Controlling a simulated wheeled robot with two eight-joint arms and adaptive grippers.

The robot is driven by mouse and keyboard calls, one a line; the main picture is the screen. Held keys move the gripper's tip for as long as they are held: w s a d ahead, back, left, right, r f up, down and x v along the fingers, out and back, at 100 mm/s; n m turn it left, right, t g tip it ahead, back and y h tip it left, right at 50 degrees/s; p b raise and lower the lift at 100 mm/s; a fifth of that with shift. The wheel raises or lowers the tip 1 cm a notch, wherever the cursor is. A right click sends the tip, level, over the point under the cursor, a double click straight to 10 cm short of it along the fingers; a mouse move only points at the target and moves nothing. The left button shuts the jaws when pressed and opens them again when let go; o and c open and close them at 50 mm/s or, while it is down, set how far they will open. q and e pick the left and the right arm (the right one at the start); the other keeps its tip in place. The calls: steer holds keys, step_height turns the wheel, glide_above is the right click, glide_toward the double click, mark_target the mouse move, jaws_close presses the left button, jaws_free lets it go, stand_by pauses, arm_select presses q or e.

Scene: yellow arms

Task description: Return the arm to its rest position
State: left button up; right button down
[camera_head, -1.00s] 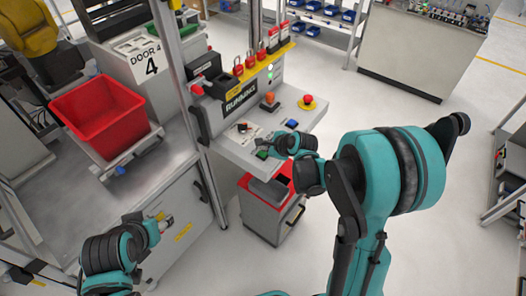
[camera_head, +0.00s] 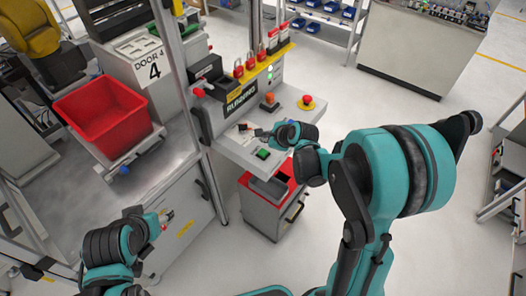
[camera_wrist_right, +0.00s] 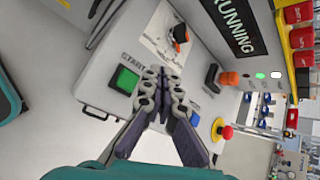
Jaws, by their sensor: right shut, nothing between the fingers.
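My right arm (camera_head: 400,175) is teal and black and reaches in from the right over the sloped control panel (camera_head: 237,152). My right gripper (camera_head: 260,132) is at its end, above the panel, with the green button (camera_head: 263,153) just below it in the head view. In the right wrist view the right gripper (camera_wrist_right: 159,74) has its fingers together, with nothing between them. The green START button (camera_wrist_right: 124,79) is left of the fingertips there, apart from them. My left arm's end (camera_head: 164,217) is at the lower left; its fingers are too small to read.
The panel also carries an orange button (camera_head: 269,98), a red stop button (camera_head: 307,102) and a rotary knob (camera_wrist_right: 181,34). A red bin (camera_head: 102,117) stands on the table at left. A red-topped grey box (camera_head: 266,207) stands under the panel.

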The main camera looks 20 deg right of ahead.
stand_by(0.4)
steer(key=s+f+n+h+b, duration=0.1)
steer(key=s+f+n+b, duration=0.2)
steer(key=s+n+b, duration=0.4)
steer(key=s+f+n+g+h+b, duration=0.1)
steer(key=s+n+b, duration=0.6)
steer(key=s+n, duration=0.9)
step_height(320, 180, down, 3)
steer(key=shift+s+r+g+h+b, duration=0.1)
steer(key=shift+s+g+h+b, duration=0.4)
steer(key=shift+s, duration=0.55)
